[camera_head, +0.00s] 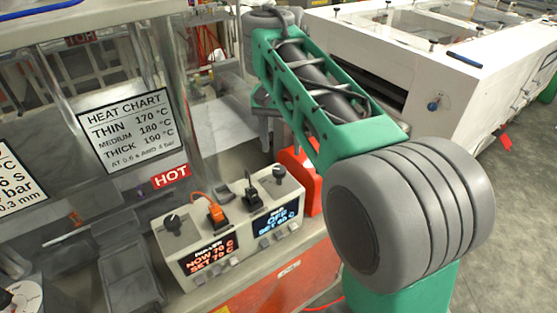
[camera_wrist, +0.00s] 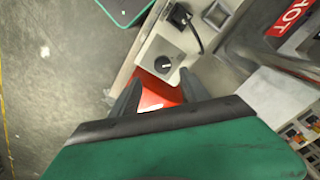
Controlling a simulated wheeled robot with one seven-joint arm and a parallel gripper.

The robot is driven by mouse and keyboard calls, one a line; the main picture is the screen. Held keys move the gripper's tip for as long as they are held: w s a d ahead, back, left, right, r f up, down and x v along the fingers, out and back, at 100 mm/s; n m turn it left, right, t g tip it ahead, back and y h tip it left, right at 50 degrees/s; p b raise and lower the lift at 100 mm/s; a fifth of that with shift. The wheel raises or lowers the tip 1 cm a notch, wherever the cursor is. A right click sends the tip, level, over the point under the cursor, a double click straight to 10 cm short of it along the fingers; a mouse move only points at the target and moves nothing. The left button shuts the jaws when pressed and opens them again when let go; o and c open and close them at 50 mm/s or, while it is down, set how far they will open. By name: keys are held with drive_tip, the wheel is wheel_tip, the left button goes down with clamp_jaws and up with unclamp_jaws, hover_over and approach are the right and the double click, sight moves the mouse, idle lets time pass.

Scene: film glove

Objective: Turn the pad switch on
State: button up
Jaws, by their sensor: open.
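The pad switch looks to be the dark round knob (camera_head: 278,171) at the right end of the beige control box (camera_head: 237,221). The blue display (camera_head: 275,220) below it reads OFF, with a SET line. In the wrist view the knob (camera_wrist: 163,64) has a pale mark on its face. My gripper (camera_wrist: 158,92) is open and empty, its two dark fingers on either side of the picture's middle. The knob lies just beyond the fingertips, apart from them as far as I see. In the head view the gripper is largely hidden behind my arm.
An orange switch or plug (camera_head: 217,215) and a black plug with a cable (camera_head: 250,199) sit on the box left of the knob. Another knob (camera_head: 172,223) is at its left end, above a red display (camera_head: 211,261). A HOT label (camera_head: 170,176) marks the machine behind.

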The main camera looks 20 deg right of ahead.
sight(279, 169)
drive_tip(key=shift+w+a, duration=0.15)
drive_tip(key=shift+a, duration=0.05)
wheel_tip(279, 169, down, 7)
drive_tip(key=b, duration=0.7)
drive_tip(key=shift+f, duration=0.15)
drive_tip(key=shift+c, duration=0.5)
clamp_jaws()
